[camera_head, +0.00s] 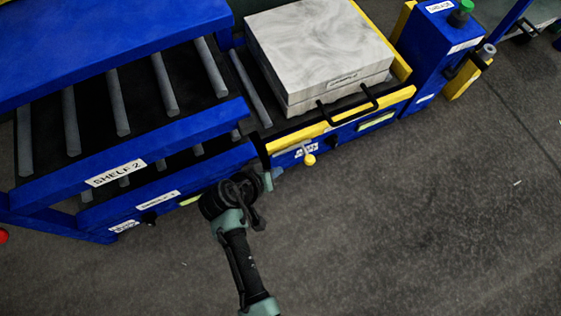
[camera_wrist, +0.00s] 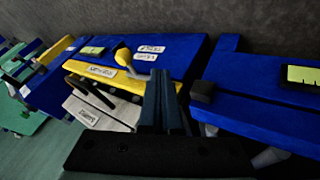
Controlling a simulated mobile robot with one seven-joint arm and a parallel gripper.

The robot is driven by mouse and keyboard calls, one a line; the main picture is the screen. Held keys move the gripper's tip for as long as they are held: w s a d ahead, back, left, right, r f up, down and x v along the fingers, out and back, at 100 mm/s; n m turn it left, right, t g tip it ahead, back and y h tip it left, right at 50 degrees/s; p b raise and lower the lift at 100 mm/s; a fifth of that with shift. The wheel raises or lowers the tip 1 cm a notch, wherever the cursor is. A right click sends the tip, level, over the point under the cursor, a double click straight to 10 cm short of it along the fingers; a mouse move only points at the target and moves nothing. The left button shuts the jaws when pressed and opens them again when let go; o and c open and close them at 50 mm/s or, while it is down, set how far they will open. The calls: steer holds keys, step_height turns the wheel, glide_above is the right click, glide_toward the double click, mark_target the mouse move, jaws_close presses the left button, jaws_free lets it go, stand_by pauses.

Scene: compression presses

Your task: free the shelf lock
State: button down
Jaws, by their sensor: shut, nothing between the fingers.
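A small lever with a yellow ball knob (camera_head: 309,159) sits on the blue front face below the yellow-edged shelf; it may be the shelf lock, but the label beside it is too small to read. In the wrist view the yellow knob (camera_wrist: 122,57) is left of my fingertips, with a grey arm along the yellow edge. A black knob (camera_head: 148,217) is on the lower left beam, near the label SHELF 1. My gripper (camera_head: 268,180) is shut and empty, in front of the beam and left of the yellow knob, apart from it. In the wrist view its fingers (camera_wrist: 165,78) are together.
A pale marbled block (camera_head: 322,50) lies on the yellow-edged shelf, with a black handle (camera_head: 348,108) in front. The roller shelf labelled SHELF 2 (camera_head: 115,173) is at left. The floor (camera_head: 400,230) in front is clear.

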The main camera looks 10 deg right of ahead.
steer(key=shift+p+v, duration=1.35)
steer(key=shift+v, duration=1.2)
